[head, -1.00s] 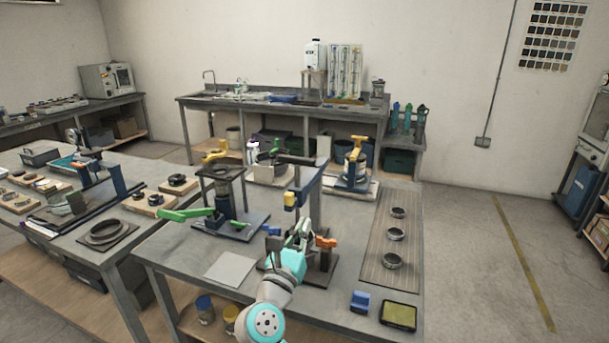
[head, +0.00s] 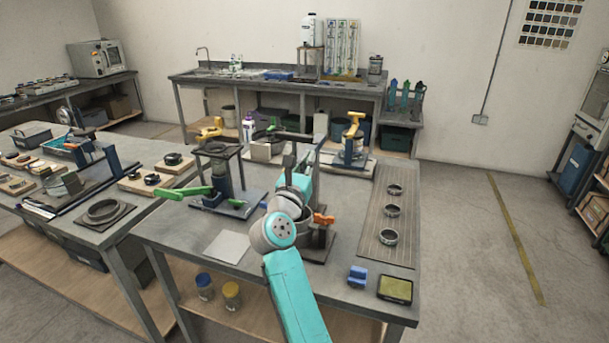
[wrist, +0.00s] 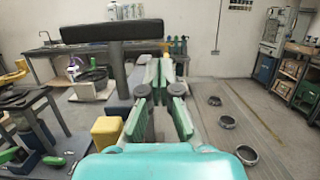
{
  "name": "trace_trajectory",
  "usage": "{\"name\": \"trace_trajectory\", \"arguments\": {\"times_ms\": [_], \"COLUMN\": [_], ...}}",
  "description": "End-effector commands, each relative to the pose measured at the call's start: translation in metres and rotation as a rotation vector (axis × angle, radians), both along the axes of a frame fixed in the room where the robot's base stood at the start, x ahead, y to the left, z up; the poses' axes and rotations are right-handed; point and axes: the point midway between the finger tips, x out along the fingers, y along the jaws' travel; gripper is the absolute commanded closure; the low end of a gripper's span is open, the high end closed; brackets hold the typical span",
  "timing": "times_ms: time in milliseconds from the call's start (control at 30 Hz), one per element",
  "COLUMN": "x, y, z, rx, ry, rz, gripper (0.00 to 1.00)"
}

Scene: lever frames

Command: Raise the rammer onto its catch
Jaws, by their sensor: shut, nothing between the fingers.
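The middle stand has a dark upright and a black crossbar (head: 282,135) at its top in the head view. The wrist view shows a grey post (wrist: 117,72) with a wide black crossbar (wrist: 112,30), close on the left. A yellow block (wrist: 107,131) is low beside it. I cannot tell which part is the rammer, and its catch is not clear. An orange handle (head: 324,219) sticks out at the stand's right. My gripper (wrist: 158,80) is shut and empty, to the right of the post; in the head view my wrist hides most of it.
A stand with a green lever (head: 184,193) is at left. A yellow-handled stand (head: 354,140) is behind right. Dark rings (head: 391,210) lie on a ribbed mat (head: 384,245). A blue block (head: 357,275) is at the front right. A pale plate (head: 227,247) lies front left.

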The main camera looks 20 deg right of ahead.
Motion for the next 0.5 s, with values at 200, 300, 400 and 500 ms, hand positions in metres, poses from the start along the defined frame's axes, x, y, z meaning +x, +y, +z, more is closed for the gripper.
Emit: {"name": "trace_trajectory", "arguments": {"times_ms": [200, 300, 400, 500], "x": [0.000, 0.000, 0.000, 0.000], "y": [0.000, 0.000, 0.000, 0.000], "z": [0.015, 0.016, 0.017, 0.017], "rx": [0.000, 0.000, 0.000, -0.001], "ry": [0.001, 0.002, 0.002, 0.002], "rz": [-0.001, 0.000, 0.000, 0.000], "gripper": [1.00, 1.00, 1.00, 1.00]}}
